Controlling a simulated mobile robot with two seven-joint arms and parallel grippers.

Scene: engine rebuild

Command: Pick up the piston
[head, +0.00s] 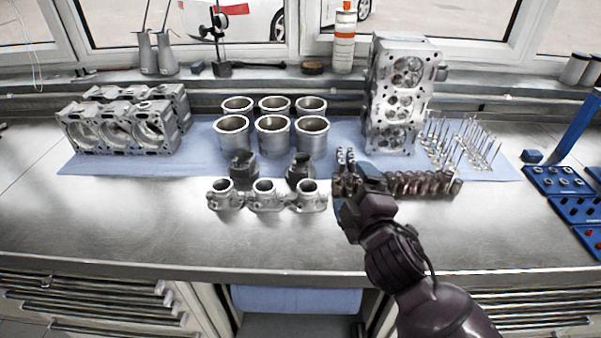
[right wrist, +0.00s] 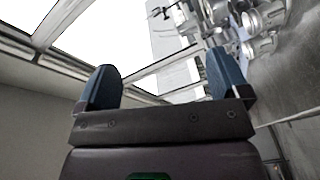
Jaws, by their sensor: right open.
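Two dark, rounded parts that look like pistons stand on the blue cloth in the head view, one at the left (head: 240,166) and one at the right (head: 300,168). They are between the metal cylinder liners and the row of throttle-like castings. My right gripper (head: 358,192) is above the front of the bench, to the right of both dark parts and apart from them. In the right wrist view its two blue fingers (right wrist: 163,85) are wide apart with nothing between them. My left gripper is not in view.
Several cylinder liners (head: 273,137) stand behind the dark parts. Silver castings (head: 264,195) lie in front of them. Brown cylindrical parts (head: 425,184) lie by my right gripper. A cylinder block (head: 125,125), cylinder head (head: 393,100) and upright valves (head: 465,145) surround them. The front bench strip is clear.

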